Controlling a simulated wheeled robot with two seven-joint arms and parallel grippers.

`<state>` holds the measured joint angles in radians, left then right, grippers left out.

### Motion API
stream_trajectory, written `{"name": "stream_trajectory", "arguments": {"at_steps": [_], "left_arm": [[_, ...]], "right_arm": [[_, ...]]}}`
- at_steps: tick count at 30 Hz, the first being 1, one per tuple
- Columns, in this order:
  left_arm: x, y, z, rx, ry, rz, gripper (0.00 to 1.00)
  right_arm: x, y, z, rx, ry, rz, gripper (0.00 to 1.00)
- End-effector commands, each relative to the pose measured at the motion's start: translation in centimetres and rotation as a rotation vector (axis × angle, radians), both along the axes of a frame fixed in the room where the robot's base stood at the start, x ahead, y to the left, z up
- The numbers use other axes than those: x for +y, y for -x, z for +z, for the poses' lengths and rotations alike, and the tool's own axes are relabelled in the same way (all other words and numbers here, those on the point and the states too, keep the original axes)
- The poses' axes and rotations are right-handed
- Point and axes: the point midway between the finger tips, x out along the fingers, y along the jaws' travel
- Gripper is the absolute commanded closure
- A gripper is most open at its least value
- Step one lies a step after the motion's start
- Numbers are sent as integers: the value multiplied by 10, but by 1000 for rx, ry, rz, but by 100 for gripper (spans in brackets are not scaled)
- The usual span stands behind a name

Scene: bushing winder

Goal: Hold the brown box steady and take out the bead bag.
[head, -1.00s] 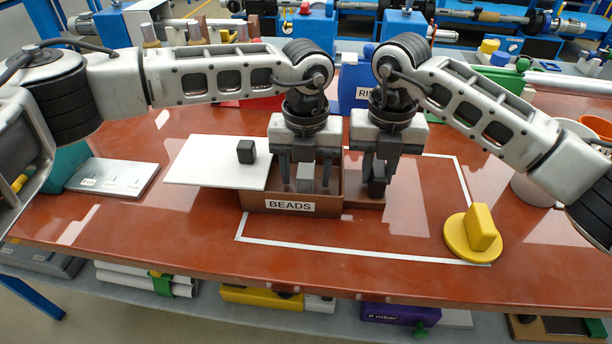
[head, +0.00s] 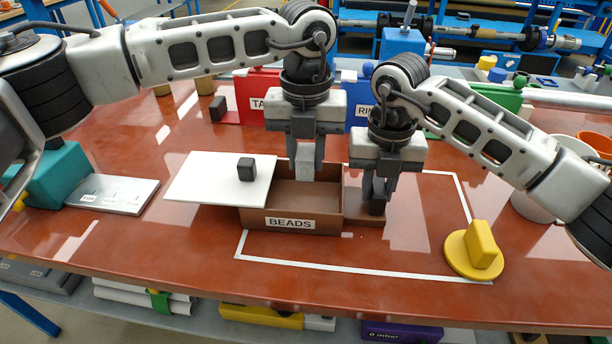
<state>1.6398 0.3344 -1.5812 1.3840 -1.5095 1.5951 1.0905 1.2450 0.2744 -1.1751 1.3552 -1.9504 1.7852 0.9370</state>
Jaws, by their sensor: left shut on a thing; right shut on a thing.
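The brown box (head: 258,217), labelled BEADS, stands open on the red table. My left gripper (head: 305,172) is shut on a small pale grey block-like thing (head: 305,166), apparently the bead bag, above the back part of the box's opening. Fingers partly hide it, and I cannot tell whether its lower end clears the rim. My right gripper (head: 376,203) is shut on a dark upright grip (head: 377,206) on a brown ledge (head: 366,220) at the box's right side. A white lid (head: 210,182) with a dark knob (head: 246,169) lies at the box's left, overlapping its left edge.
A yellow disc with a raised block (head: 472,252) sits at the right, on a white outline. A grey plate (head: 112,194) and teal block (head: 55,178) lie left. The table front is clear.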

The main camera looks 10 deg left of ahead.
Motion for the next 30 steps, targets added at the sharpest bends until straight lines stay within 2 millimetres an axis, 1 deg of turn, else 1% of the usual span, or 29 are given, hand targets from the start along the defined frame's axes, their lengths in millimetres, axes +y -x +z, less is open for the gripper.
{"name": "stream_trajectory", "arguments": {"at_steps": [1, 6, 14, 15, 17, 18, 26, 29, 30], "left_arm": [[-1, -1, 9, -3, 2, 0, 95], [0, 0, 24, -1, 1, -1, 95], [0, 0, 27, 0, 0, -1, 95], [0, 0, 26, 0, 0, -1, 95], [0, 0, 26, 0, 0, -1, 95], [0, 0, 26, 0, 0, -1, 95], [0, 0, 26, 0, 1, -1, 95], [0, 0, 26, 0, 0, -1, 95], [0, 0, 26, 0, 1, -1, 95]], "right_arm": [[0, 0, 0, -1, 0, 0, 100], [0, 0, 0, -1, 0, 0, 100], [0, 0, 0, -1, 0, 0, 100], [0, 0, 0, -1, 0, 0, 71], [0, 0, 0, -1, 0, 0, 54], [0, 0, 0, -1, 0, 0, 51], [0, 0, 1, -1, 0, 0, 51], [0, -1, 8, -2, -1, 0, 51], [0, -1, 13, -3, -1, 0, 51]]}}
